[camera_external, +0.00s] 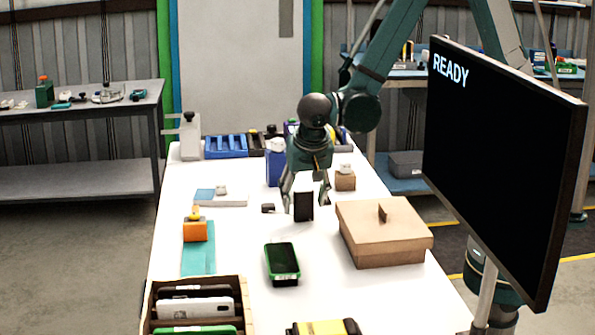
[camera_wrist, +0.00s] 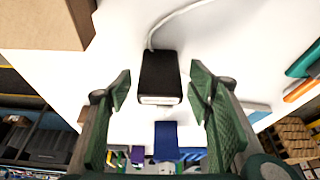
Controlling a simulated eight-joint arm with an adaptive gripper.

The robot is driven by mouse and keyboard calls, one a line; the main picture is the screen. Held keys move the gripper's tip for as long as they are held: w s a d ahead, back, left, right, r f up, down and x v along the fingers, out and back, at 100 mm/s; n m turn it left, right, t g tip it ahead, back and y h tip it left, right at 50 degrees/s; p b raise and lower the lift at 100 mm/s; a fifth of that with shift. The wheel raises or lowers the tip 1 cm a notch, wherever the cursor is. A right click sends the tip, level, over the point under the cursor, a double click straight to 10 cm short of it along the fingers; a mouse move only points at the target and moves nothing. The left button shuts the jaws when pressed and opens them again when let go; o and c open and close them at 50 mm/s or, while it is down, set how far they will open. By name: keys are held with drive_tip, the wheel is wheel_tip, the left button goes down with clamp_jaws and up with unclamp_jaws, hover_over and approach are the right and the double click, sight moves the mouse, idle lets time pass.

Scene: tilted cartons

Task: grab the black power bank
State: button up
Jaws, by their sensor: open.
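The black power bank (camera_external: 303,206) stands on the white table under my gripper in the external view. In the wrist view the power bank (camera_wrist: 160,76) is a dark block with a pale end and a white cable (camera_wrist: 176,17) running from its far end. My gripper (camera_external: 307,197) is open, with its fingers on either side of the power bank. In the wrist view my gripper (camera_wrist: 160,84) shows both fingers apart, with clear gaps between them and the power bank.
A cardboard box (camera_external: 384,245) stands close on the right. A green-edged black device (camera_external: 282,263) lies in front. A blue container (camera_external: 275,168) and a small brown box (camera_external: 345,180) stand behind. A large monitor (camera_external: 495,165) fills the right side.

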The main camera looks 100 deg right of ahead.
drive_tip(key=c, duration=1.1)
drive_tip(key=shift+o, duration=0.2)
drive_tip(key=shift+r, duration=0.1)
drive_tip(key=shift+r+p, duration=0.5)
drive_tip(key=shift+r, duration=4.4)
